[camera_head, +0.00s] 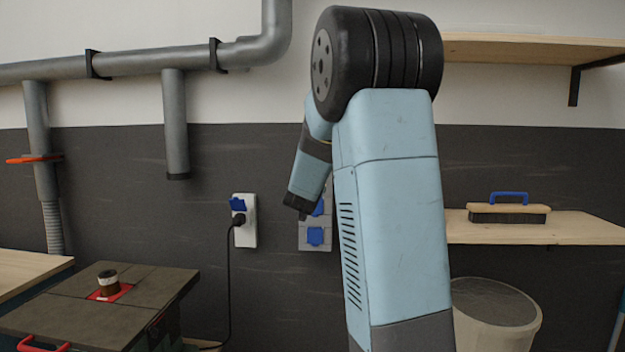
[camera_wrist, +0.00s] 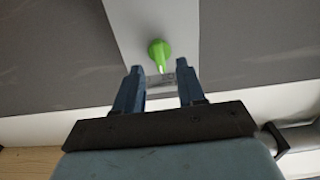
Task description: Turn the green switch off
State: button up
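The green switch (camera_wrist: 159,52) is a bright green knob with a narrow lower tip, mounted on a light grey panel (camera_wrist: 128,20) in the wrist view. My gripper (camera_wrist: 158,79) is open, with its two blue-grey fingers apart and nothing between them. The switch shows just beyond the fingertips, roughly centred between them. I cannot tell whether anything touches. In the head view my arm blocks the middle, and neither the green switch nor the fingers can be made out.
Grey wall sockets with blue covers (camera_head: 315,236) sit beside my arm. A black cable (camera_head: 229,285) hangs from another socket (camera_head: 245,222). A machine table (camera_head: 70,312) stands lower left. A brush (camera_head: 508,214) lies on a wooden shelf (camera_head: 570,232) above a bin (camera_head: 490,312).

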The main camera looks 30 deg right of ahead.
jog(key=v, duration=0.9)
jog(key=shift+s+a, duration=0.15)
jog(key=shift+a, duration=0.05)
jog(key=shift+a, duration=0.1)
jog(key=s+a+f+n+g+y, duration=0.25)
jog(key=s+a+n+y, duration=0.25)
jog(key=s+a+y, duration=0.7)
jog(key=s+a+f+g, duration=0.1)
jog(key=s+g, duration=0.1)
jog(key=s, duration=0.5)
jog(key=s+a+f+n+g+h, duration=0.1)
jog(key=s+a+f+g, duration=0.1)
jog(key=s, duration=0.5)
jog(key=s+a+f+g+h, duration=0.1)
jog(key=s+f+g, duration=0.1)
jog(key=s, duration=0.6)
jog(key=shift+a+n+g, duration=0.3)
jog(key=shift+a+g, duration=0.05)
jog(key=shift+g, duration=0.1)
